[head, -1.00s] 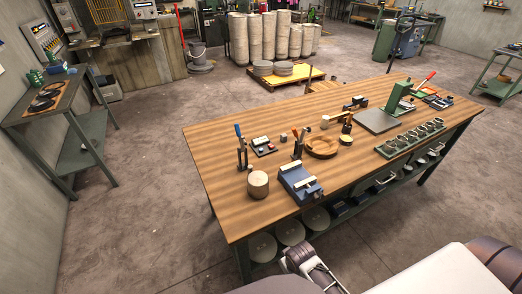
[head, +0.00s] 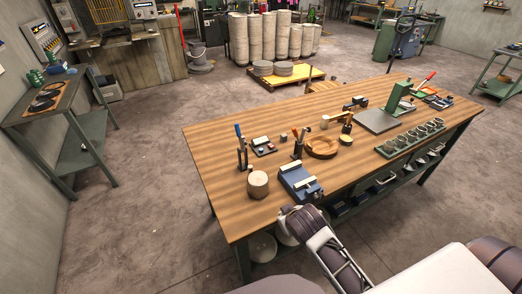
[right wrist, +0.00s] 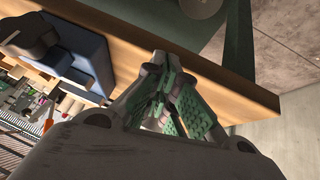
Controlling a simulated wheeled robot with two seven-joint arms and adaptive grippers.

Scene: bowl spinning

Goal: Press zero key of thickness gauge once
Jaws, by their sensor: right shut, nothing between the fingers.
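A small dark box (head: 263,146) with a pale display and coloured buttons lies on the wooden bench, behind the blue vise; it looks like the thickness gauge. Its zero key is too small to make out. A small grey cylinder (head: 283,137) stands at its right. My right gripper (right wrist: 168,95) is shut and empty in the right wrist view, close to the bench's front edge. In the head view, my right arm's end is in front of the blue vise, well short of the box; its fingertips are not clear there. My left gripper is out of view.
The blue vise (head: 300,182) stands between my right arm and the box. A wooden cylinder (head: 258,184), upright tools (head: 241,150) and a wooden bowl (head: 321,148) are nearby. The bench's left end (head: 215,165) is bare.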

